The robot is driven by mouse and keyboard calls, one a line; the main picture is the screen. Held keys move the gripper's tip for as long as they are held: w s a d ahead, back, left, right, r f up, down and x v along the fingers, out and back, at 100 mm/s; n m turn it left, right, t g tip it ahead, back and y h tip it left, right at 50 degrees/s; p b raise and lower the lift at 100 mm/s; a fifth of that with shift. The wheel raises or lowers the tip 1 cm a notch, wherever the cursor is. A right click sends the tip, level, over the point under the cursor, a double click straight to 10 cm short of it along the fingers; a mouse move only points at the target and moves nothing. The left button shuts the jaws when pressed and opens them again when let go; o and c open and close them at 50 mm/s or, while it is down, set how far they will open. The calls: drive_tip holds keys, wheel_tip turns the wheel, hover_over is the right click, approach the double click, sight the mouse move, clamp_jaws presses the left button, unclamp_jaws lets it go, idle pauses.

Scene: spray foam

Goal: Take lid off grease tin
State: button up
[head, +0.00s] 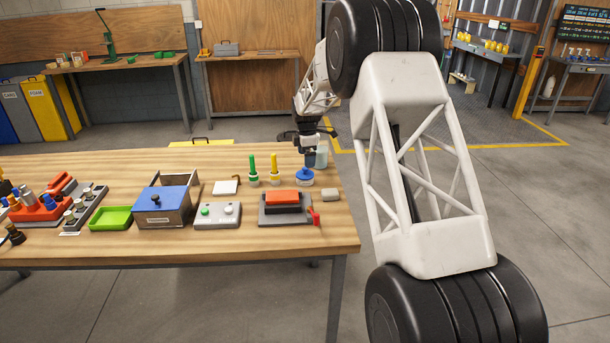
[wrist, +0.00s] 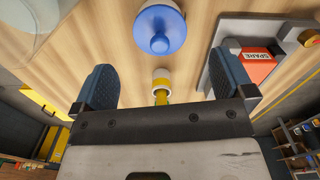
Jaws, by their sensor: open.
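The grease tin (head: 304,183) is a low pale round tin near the right end of the wooden table. Its blue lid (head: 304,173) with a round knob is on it. In the wrist view the blue lid (wrist: 160,32) is at the top centre, beyond the fingers. My gripper (head: 310,158) is above and just behind the tin in the head view. In the wrist view my gripper (wrist: 163,78) is open, with two dark blue padded fingers apart and nothing held between them. The pale tin side shows only partly.
A clear jar (head: 321,157) stands close to the gripper. Yellow (head: 274,168) and green (head: 253,170) upright tools stand left of the tin. A grey tray with a red-orange block (head: 284,197) lies in front, and a small beige block (head: 330,194) lies to the right.

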sight(305, 172)
drive_tip(key=shift+f, duration=0.6)
drive_tip(key=shift+f, duration=2.55)
drive_tip(key=c, duration=0.9)
